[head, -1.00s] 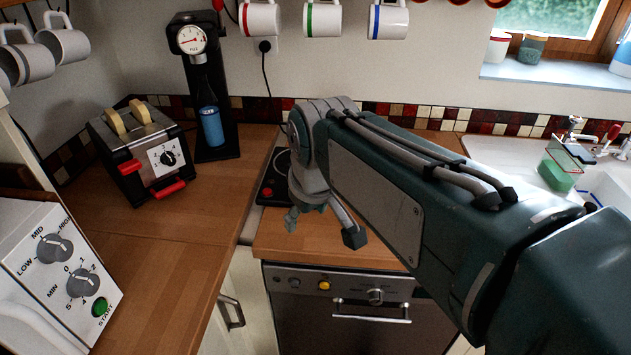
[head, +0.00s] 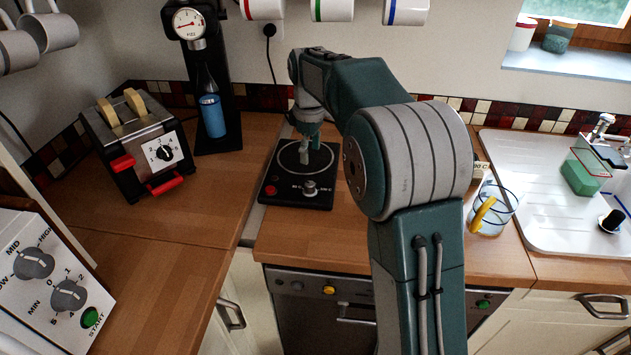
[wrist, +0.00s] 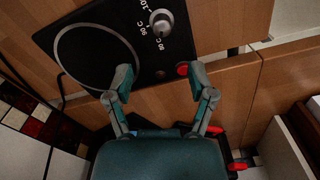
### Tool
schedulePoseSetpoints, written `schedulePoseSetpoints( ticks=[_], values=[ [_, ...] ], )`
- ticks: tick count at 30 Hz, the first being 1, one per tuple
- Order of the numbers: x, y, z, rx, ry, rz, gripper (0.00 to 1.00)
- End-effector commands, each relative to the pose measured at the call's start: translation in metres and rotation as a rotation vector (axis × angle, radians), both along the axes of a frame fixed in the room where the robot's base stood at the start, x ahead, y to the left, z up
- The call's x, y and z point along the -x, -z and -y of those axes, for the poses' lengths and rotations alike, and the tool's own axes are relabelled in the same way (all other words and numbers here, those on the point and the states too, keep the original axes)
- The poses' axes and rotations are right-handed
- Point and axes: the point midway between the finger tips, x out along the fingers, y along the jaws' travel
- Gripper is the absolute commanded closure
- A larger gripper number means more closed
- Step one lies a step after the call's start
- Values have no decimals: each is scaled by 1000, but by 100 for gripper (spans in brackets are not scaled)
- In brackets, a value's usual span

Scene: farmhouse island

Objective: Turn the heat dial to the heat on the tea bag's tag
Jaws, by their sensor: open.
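The heat dial (head: 310,187) is a silver knob on the front of a black hot plate (head: 328,202). My gripper (head: 307,152) is over the hot plate's ring, behind the dial. In the wrist view my gripper (wrist: 162,78) is open and empty, apart from the dial.
A red button (head: 270,190) sits at the hot plate's left front corner. A toaster (head: 135,145) and a fizz machine (head: 213,80) stand to the left. Mugs hang above. The sink (head: 545,190) is at right.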

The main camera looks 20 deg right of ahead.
Motion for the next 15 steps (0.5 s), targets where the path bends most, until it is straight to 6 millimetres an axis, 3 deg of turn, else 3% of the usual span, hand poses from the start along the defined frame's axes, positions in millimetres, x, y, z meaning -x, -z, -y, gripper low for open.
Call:
schedulePoseSetpoints(
  ticks=[5,15],
  values=[
    [0,20,0,0,0,-4,29],
    [1,82,0,0,2,-4,29]
  ],
)
